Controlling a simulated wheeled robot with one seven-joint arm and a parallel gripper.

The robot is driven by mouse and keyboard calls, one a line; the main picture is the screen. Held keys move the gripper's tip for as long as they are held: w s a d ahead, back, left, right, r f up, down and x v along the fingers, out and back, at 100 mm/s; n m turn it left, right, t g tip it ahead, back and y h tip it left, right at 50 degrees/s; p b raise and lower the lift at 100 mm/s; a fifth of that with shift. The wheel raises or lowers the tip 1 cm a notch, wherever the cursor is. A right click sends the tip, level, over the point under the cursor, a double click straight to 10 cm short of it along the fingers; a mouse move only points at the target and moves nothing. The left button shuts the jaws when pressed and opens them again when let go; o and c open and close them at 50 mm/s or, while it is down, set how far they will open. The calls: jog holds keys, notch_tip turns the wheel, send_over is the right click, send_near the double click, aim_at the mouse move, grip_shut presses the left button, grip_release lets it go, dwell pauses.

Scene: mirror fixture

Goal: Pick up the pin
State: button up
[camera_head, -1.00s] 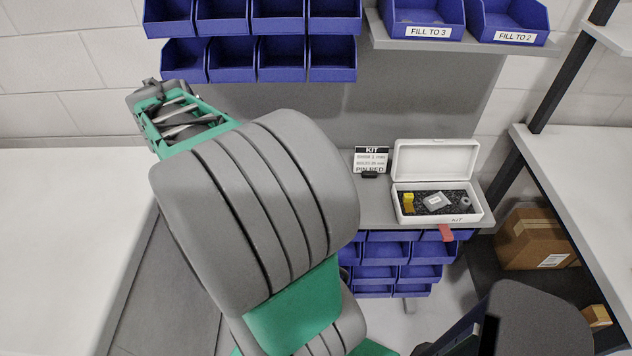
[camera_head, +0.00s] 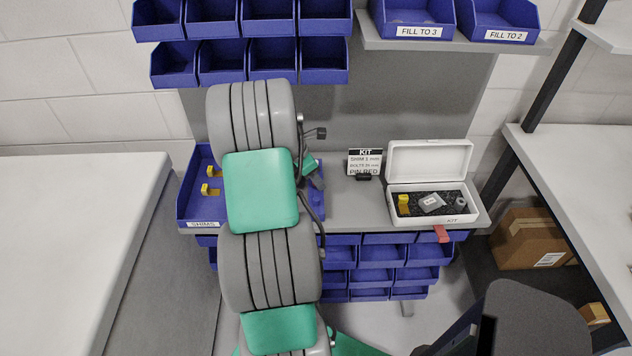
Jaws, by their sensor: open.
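No pin can be made out for certain in the head view. The kit card (camera_head: 365,162) on the shelf reads "PIN RED". My arm stands in front of the shelf and covers a blue bin there, whose right edge shows beside it. Small teal and dark parts of my gripper (camera_head: 311,172) show just right of the arm, over that bin. The fingertips are mostly hidden, and nothing is seen held between them.
A blue bin marked SHIMS (camera_head: 203,223) holds yellow pieces, left of my arm. An open white kit box (camera_head: 440,218) holds yellow and grey parts. A red tab (camera_head: 441,234) hangs at the shelf's front edge. Bare shelf (camera_head: 347,212) lies between arm and box.

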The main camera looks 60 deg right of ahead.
jog(key=shift+c, duration=0.2)
grip_shut()
dwell(0.4)
